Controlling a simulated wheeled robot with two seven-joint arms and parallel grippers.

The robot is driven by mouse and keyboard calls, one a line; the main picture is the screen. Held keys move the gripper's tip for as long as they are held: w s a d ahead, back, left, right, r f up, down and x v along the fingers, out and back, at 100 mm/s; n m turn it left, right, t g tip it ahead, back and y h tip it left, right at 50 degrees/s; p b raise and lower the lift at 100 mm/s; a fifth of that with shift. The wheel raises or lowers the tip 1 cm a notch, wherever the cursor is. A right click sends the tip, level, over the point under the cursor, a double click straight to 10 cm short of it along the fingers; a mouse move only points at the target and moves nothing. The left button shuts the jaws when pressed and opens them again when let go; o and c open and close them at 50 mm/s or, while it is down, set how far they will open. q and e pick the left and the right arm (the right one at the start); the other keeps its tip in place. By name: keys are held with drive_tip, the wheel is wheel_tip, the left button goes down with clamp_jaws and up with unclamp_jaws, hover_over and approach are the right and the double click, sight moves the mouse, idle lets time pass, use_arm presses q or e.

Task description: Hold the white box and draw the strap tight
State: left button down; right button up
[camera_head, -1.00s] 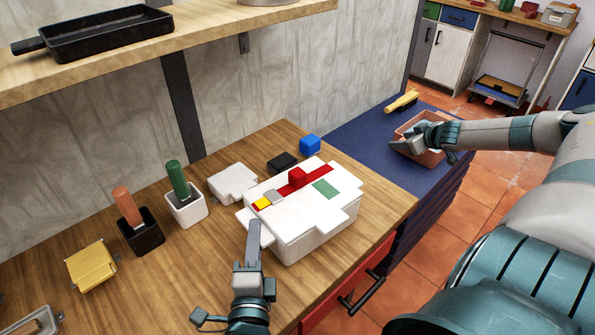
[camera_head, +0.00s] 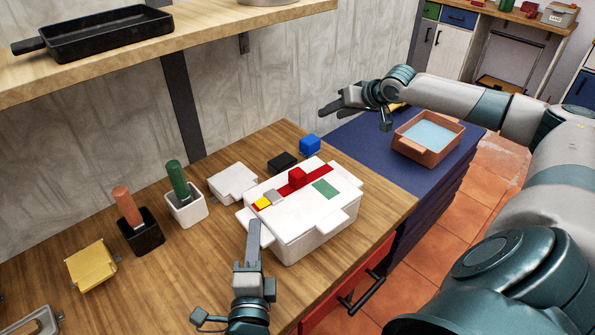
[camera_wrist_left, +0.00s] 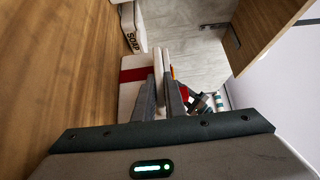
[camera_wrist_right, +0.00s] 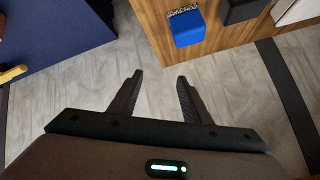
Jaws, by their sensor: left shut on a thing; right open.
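The white box (camera_head: 318,238) stands on the wooden counter, with a red strap (camera_head: 318,174) across its lid. A red block (camera_head: 297,177), a grey piece (camera_head: 274,197) and a yellow piece (camera_head: 263,203) sit along the strap line. A green patch (camera_head: 325,188) is on the lid. My left gripper (camera_head: 254,228) is shut on the box's near-left projecting part; the exact contact is partly hidden. The box and strap (camera_wrist_left: 134,75) also show in the left wrist view. My right gripper (camera_head: 330,107) is open and empty, raised near the wall beyond the box. Its fingers (camera_wrist_right: 159,82) are apart.
A blue block (camera_head: 310,145), black block (camera_head: 282,162) and white piece (camera_head: 232,183) lie behind the box. Green and orange handles stand in white (camera_head: 188,211) and black (camera_head: 142,239) holders at left. An orange tray (camera_head: 425,155) sits on the blue surface. A shelf (camera_head: 200,45) overhangs.

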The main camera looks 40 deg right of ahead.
drive_tip(key=a+g+y, duration=0.2)
drive_tip(key=a+g, duration=0.1)
drive_tip(key=a, duration=0.7)
wheel_tip(320, 180, up, 12)
drive_tip(key=n+g+h, duration=0.3)
drive_tip(key=n+g, duration=0.1)
drive_tip(key=g, duration=0.3)
hover_over(298, 172)
drive_tip(key=shift+r, duration=0.2)
drive_tip(key=shift+f, duration=0.1)
drive_tip(key=shift+f, duration=5.95)
